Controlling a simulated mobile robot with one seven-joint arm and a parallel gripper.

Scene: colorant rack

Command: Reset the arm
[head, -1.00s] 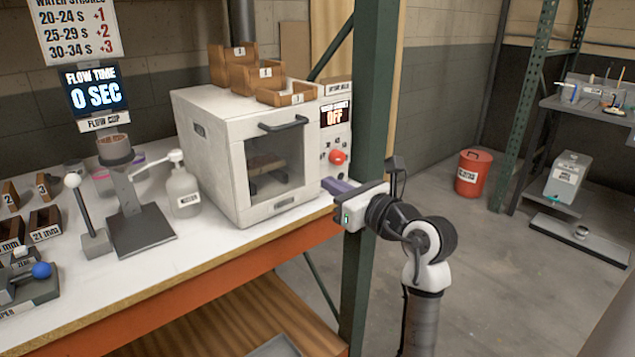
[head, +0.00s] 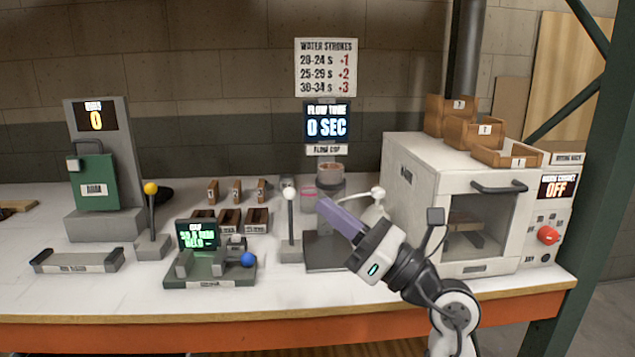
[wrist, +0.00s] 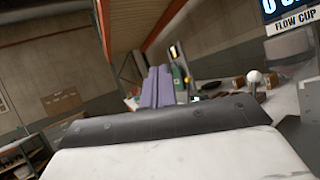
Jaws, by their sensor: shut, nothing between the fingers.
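My gripper (head: 324,204) has purple fingers pressed together with nothing between them. In the head view it is raised in front of the bench, pointing up and to the left.
A white oven (head: 415,195) with wooden bins on top stands to the right. A green-faced device (head: 94,180), knobbed levers and a gauge with a blue ball (head: 248,260) stand to the left. A green post (head: 600,190) rises at the bench's right end.

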